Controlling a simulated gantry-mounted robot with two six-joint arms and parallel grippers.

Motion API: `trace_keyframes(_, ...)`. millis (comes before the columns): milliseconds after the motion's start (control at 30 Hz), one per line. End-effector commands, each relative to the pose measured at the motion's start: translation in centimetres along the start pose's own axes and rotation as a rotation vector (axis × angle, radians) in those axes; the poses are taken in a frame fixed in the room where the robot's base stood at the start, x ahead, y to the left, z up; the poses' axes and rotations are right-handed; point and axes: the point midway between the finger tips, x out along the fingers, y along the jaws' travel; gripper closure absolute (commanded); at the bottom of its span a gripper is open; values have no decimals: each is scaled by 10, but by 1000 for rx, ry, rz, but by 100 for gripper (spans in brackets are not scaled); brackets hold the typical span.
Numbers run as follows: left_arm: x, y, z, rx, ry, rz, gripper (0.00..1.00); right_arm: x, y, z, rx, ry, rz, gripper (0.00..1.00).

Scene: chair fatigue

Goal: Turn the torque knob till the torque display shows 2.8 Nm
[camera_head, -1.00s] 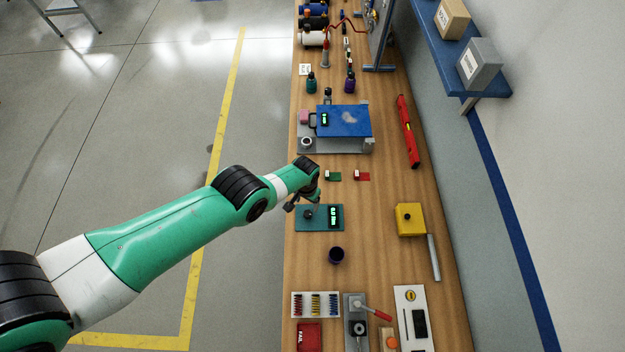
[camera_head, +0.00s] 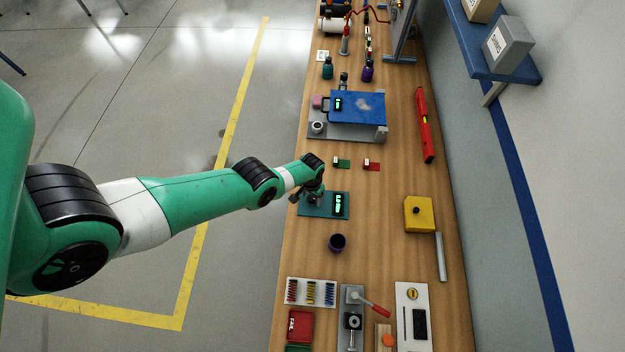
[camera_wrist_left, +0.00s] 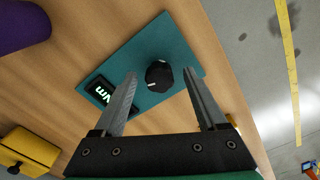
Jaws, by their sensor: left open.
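The torque unit is a teal plate (camera_head: 322,212) on the bench with a dark display (camera_head: 338,204) showing green characters, too small to read in the head view. The black torque knob (camera_wrist_left: 159,74) with a white mark stands on the teal plate (camera_wrist_left: 150,45). My left gripper (camera_wrist_left: 160,80) is open, pointing down over the plate. Its fingers lie either side of the knob in the picture, apart from it. In the head view my left gripper (camera_head: 312,196) hides most of the knob.
A yellow box (camera_head: 419,214) with a black button is to the right. Small green (camera_head: 343,163) and red (camera_head: 373,165) blocks lie behind. Bare wood lies between plate and yellow box.

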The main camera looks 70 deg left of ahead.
Motion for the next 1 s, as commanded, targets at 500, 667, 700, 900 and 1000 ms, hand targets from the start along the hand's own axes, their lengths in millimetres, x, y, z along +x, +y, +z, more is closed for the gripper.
trace_keyframes(500, -1, 0, 0, 0, 0, 0, 85, 1, 0, -1, 0, 1, 0, 50)
trace_keyframes(667, -1, 0, 0, 0, 0, 0, 100, 1, 0, -1, 0, 0, 0, 50)
trace_keyframes(700, -1, 0, 0, 1, 0, 0, 100, 1, 0, -1, 0, 1, 0, 50)
trace_keyframes(900, -1, 0, 0, 20, 0, 0, 100, 1, 0, -1, 0, 0, 0, 50)
trace_keyframes(1000, -1, 0, 0, 49, 0, 0, 100, 1, 0, -1, 0, 0, 0, 50)
